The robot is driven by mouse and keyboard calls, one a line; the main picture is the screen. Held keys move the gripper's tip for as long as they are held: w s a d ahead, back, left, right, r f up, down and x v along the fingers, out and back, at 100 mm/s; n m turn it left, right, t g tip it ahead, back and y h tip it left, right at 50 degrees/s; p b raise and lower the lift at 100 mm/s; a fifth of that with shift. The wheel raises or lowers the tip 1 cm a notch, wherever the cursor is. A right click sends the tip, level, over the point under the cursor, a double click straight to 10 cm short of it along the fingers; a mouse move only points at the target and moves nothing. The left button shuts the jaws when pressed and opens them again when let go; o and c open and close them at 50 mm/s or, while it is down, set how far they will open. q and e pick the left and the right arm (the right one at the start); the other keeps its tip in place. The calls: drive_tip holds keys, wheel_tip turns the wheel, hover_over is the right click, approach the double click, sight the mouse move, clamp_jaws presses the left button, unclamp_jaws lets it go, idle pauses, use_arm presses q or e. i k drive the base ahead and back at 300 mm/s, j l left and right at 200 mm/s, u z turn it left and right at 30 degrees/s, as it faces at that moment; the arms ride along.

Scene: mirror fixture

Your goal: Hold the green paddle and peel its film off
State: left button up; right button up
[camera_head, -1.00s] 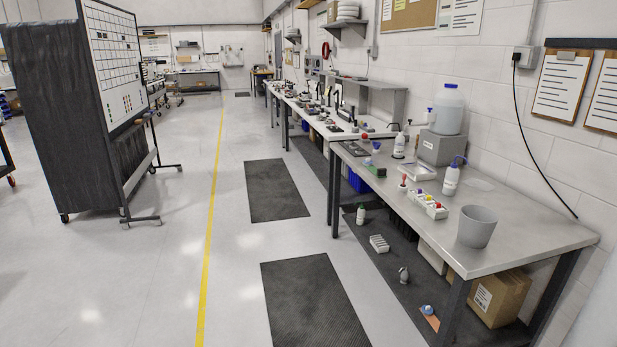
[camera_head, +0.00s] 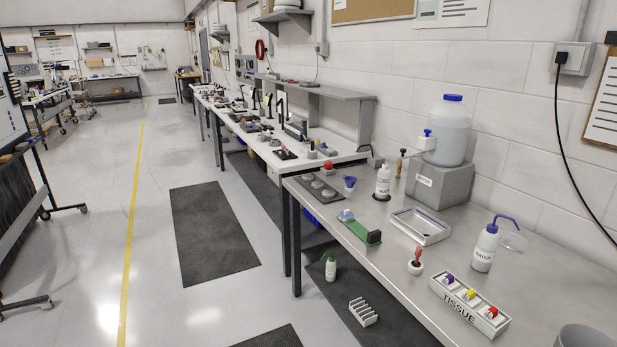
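A green paddle (camera_head: 353,230) lies flat near the left edge of the metal workbench (camera_head: 400,285). A small blue and white piece (camera_head: 346,215) sits at its far end, and a dark block (camera_head: 374,238) sits at its near end. The film cannot be made out at this distance. Neither of my grippers shows in the head view.
On the bench are a metal tray (camera_head: 420,226), a red-handled stamp (camera_head: 416,262), a tissue box (camera_head: 468,304), a wash bottle (camera_head: 485,246) and a white bottle (camera_head: 383,181). A large jug (camera_head: 447,130) stands on a grey block.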

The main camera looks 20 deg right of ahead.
sight(346, 214)
drive_tip(key=i+j+z, duration=0.1)
drive_tip(key=i+z, duration=0.25)
drive_tip(key=i+j+z, duration=0.35)
drive_tip(key=i, duration=0.2)
drive_tip(key=i+j+z, duration=0.2)
drive_tip(key=i+z, duration=0.15)
drive_tip(key=i, duration=0.1)
